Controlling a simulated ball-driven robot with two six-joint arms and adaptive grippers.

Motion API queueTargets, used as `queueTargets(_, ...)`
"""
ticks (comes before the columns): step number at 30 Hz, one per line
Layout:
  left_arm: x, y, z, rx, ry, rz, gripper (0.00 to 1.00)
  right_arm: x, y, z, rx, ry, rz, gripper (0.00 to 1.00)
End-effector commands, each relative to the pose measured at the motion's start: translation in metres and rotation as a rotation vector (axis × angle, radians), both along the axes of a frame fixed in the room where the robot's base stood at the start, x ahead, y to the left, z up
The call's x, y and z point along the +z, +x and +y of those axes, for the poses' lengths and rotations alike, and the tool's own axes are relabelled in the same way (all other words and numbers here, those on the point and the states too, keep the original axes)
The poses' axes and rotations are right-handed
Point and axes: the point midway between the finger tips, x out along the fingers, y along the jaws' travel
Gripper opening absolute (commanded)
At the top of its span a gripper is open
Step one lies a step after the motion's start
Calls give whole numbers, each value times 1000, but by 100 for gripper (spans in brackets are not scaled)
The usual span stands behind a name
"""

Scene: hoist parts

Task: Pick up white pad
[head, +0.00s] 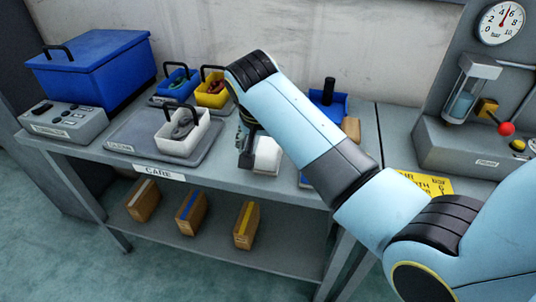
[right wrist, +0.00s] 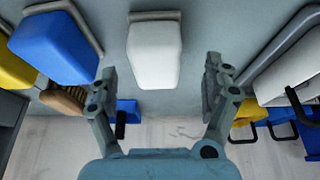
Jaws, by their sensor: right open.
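The white pad (head: 268,154) sits on the table right of the tray with the small white bin, partly hidden behind my right gripper (head: 247,152) in the head view. In the right wrist view the white pad (right wrist: 154,54) lies on a thin grey base, centred ahead between the two fingers. My right gripper (right wrist: 160,72) is open and empty, with one finger to each side of the pad's line. I cannot see either finger touching it. My left gripper is not in view.
A blue pad (right wrist: 52,47) and a brown brush (right wrist: 63,97) lie left of the white pad in the wrist view. Small white (head: 182,132), blue and yellow handled bins stand left in the head view, near a large blue box (head: 95,66). A pump console (head: 470,150) stands right.

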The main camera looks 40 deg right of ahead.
Motion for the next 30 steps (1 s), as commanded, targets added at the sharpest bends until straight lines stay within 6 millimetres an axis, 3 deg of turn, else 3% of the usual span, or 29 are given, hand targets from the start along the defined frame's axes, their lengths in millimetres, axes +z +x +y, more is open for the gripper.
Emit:
queueTargets(7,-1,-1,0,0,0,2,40,-36,6,-13,1,-1,4,83)
queueTargets(17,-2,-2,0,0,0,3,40,-42,8,-14,1,0,1,81)
queueTargets(30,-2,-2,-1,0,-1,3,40,-42,8,-14,2,0,1,24)
